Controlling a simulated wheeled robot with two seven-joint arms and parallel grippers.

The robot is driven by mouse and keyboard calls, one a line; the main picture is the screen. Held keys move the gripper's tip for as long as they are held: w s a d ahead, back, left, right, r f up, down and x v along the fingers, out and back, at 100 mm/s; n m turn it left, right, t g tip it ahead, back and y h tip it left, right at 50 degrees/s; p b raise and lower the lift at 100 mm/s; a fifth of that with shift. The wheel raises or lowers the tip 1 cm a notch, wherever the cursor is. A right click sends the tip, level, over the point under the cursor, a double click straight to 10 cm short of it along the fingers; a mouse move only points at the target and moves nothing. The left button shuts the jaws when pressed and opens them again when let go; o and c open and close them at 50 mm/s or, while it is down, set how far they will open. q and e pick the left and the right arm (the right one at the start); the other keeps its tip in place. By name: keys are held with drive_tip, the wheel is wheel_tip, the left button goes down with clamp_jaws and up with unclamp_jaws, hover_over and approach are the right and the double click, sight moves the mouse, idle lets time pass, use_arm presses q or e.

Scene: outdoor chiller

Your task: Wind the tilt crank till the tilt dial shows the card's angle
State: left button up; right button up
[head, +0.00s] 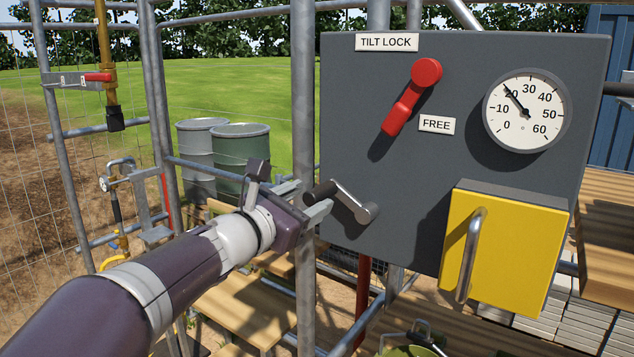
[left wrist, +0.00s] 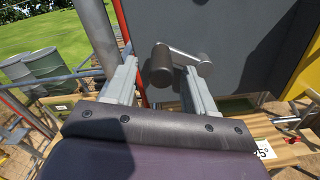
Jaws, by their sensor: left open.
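The tilt crank (head: 345,197) sits low on the grey panel. Its dark knob (head: 321,192) points up-left of its hub. My left gripper (head: 311,199) is open at the knob. In the left wrist view the knob (left wrist: 158,68) shows between the fingertips, with a gap to each finger. The tilt dial (head: 526,112) has its needle near 20. The tilt lock lever (head: 411,98) is red and points down-left, beside the FREE label (head: 436,124). A white card (left wrist: 264,149) shows only "5°" at its end; the gripper covers the rest. My right gripper is out of view.
A yellow box (head: 510,250) with a grey handle juts from the panel, right of the crank. A vertical scaffold pole (head: 303,100) stands just left of the panel. Two drums (head: 240,150) stand behind on the left. A wooden bench (head: 243,305) lies below.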

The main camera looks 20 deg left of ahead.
sight(320, 192)
use_arm(q)
drive_tip(key=p+x, duration=0.1)
drive_tip(key=x, duration=0.3)
drive_tip(key=shift+w+d+f, duration=0.1)
drive_tip(key=shift+w+d, duration=0.1)
drive_tip(key=shift+w, duration=0.15)
drive_tip(key=shift+s+a, duration=0.15)
drive_tip(key=shift+s, duration=0.1)
clamp_jaws()
idle(0.9)
